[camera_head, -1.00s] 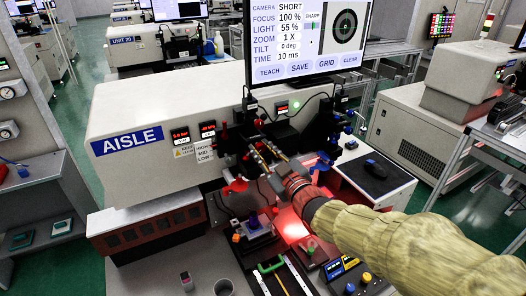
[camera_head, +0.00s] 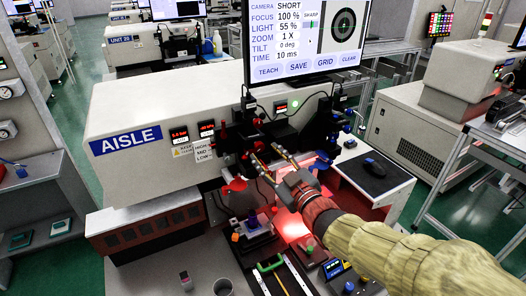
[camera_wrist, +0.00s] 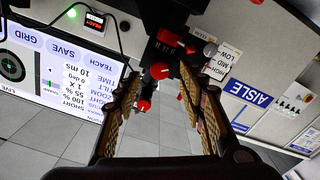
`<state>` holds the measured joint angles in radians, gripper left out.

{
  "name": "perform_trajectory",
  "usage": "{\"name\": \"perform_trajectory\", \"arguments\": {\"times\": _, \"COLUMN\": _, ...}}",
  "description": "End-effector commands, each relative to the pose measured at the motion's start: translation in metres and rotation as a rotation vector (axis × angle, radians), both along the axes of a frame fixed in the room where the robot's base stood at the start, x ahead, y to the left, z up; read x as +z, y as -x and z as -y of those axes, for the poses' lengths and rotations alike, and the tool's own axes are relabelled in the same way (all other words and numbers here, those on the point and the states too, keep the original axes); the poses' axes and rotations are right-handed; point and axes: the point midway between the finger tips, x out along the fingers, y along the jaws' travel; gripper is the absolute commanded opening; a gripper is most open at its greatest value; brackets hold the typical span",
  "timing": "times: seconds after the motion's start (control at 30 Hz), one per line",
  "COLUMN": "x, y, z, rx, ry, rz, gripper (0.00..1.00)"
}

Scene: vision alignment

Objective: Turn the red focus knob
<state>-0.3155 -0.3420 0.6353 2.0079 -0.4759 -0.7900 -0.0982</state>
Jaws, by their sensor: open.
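Red knobs sit on the black stage of the AISLE machine. None carries a readable label, so I cannot tell which one is for focus. My gripper (camera_head: 267,159) is open and empty in front of the stage. Its fingers also show in the wrist view (camera_wrist: 160,82), spread either side of the middle knob with no clear contact. In the head view my gripper hides part of the stage.
The monitor (camera_head: 297,38) above the machine reads focus 100 % and SHARP. The white AISLE housing (camera_head: 150,115) extends left. A black mouse (camera_head: 374,167) lies on the right.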

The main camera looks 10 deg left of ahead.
Motion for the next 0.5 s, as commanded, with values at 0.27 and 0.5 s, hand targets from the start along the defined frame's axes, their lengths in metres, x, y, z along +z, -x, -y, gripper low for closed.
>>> {"name": "perform_trajectory", "arguments": {"times": 0.27, "x": 0.0, "y": 0.042, "z": 0.032, "rx": -0.002, "ry": 0.0, "rz": 0.0, "gripper": 0.41}}
{"name": "perform_trajectory", "arguments": {"times": 0.5, "x": -0.001, "y": 0.06, "z": 0.045, "rx": -0.001, "ry": -0.001, "rz": -0.002, "gripper": 0.41}}
